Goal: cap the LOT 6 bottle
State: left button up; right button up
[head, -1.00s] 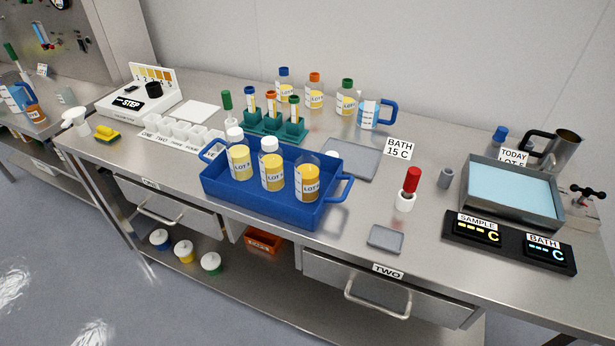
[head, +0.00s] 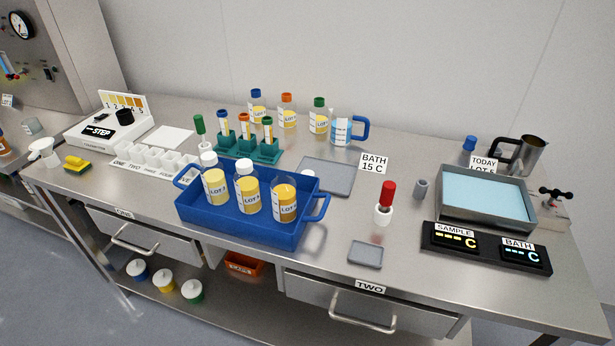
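Three bottles of yellow liquid stand upright in the blue tray (head: 240,229). The left bottle (head: 215,187) and the middle bottle (head: 248,196) have white caps. The right bottle (head: 285,205) has no cap, and its top is open. Its label starts with LOT, but I cannot read the number surely. A small white round thing (head: 308,173), perhaps a cap, shows just behind the tray by the grey mat (head: 328,176), partly hidden by the tray. Neither of my grippers is in view.
A green tube rack (head: 250,150) and several capped bottles stand behind the tray. To the right are a red-topped white holder (head: 384,204), a small grey dish (head: 365,253), a water bath (head: 487,195) and a display panel (head: 486,246). The counter right of the tray is mostly clear.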

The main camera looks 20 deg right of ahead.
aim_at(283, 187)
jog(key=i+j, duration=0.2)
jog(key=j, duration=0.15)
jog(key=i+j+z, duration=0.1)
jog(key=i+j, duration=0.35)
jog(key=j, duration=0.25)
